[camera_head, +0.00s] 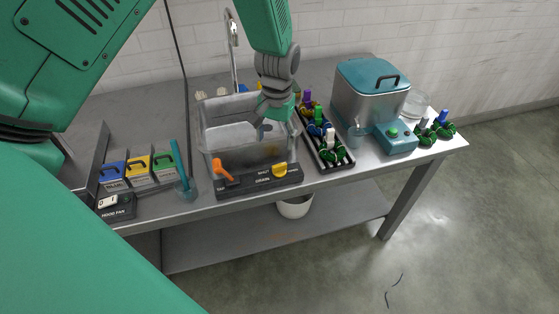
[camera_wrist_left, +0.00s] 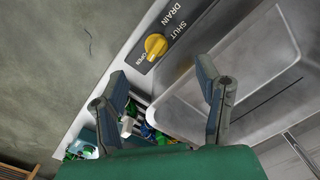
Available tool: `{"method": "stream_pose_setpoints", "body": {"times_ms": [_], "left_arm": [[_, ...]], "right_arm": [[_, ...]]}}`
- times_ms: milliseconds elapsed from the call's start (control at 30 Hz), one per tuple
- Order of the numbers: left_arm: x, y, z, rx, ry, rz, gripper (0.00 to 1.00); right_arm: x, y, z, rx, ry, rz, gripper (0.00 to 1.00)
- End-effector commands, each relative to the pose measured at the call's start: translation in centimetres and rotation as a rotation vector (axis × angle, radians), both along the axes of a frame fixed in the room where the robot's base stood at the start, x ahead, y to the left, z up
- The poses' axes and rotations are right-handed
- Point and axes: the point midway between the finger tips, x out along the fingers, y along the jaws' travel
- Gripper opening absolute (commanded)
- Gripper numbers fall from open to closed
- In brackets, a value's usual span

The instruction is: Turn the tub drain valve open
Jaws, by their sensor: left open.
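My left gripper (camera_head: 275,128) is over the tub, behind the knob in the head view. In the left wrist view its two fingers (camera_wrist_left: 162,75) are spread and empty, apart from the knob. My right gripper is not in view.
An orange lever (camera_head: 222,173) sits at the panel's left end. A rack of coloured skeins (camera_head: 325,140) stands close right of the tub, and a teal-lidded pot (camera_head: 370,90) beyond it. A tall tap (camera_head: 233,50) rises behind. A white bucket (camera_head: 295,207) is under the table.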

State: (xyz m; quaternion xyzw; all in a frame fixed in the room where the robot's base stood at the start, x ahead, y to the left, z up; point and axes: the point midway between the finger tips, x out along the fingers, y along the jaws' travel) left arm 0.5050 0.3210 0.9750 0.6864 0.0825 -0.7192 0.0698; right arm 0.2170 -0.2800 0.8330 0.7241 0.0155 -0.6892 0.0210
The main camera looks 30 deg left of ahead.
Motion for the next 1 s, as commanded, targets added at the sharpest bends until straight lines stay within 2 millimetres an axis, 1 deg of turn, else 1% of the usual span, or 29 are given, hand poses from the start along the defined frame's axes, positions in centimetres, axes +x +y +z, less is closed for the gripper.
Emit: {"method": "stream_pose_setpoints", "body": {"times_ms": [33,100,200,300,367,467,567,800,1000], "left_arm": [[0.2,0.0,0.6,0.014,-0.007,0.166,0.59],[0.5,-0.1,1.3,0.017,-0.020,0.391,0.59],[0.9,-0.2,2.0,0.015,-0.037,0.622,0.59],[1.1,-0.3,2.3,0.009,-0.047,0.741,0.59],[1.2,-0.3,2.2,0.007,-0.049,0.771,0.59],[1.2,-0.3,1.2,0.006,-0.048,0.777,0.59],[1.1,-0.3,-0.4,0.006,-0.045,0.777,0.59],[1.1,-0.3,-5.7,0.006,-0.045,0.774,0.59],[1.2,-0.3,-9.2,0.005,-0.048,0.773,0.59]], "right_arm": [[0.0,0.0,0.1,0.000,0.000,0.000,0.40],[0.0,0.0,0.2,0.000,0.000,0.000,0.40],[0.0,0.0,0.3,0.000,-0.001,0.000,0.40],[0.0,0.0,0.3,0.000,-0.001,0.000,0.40],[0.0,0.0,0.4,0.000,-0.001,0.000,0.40],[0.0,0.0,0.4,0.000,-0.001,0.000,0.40],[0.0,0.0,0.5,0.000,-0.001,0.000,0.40],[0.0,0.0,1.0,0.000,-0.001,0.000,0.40],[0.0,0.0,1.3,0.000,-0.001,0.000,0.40]]}}
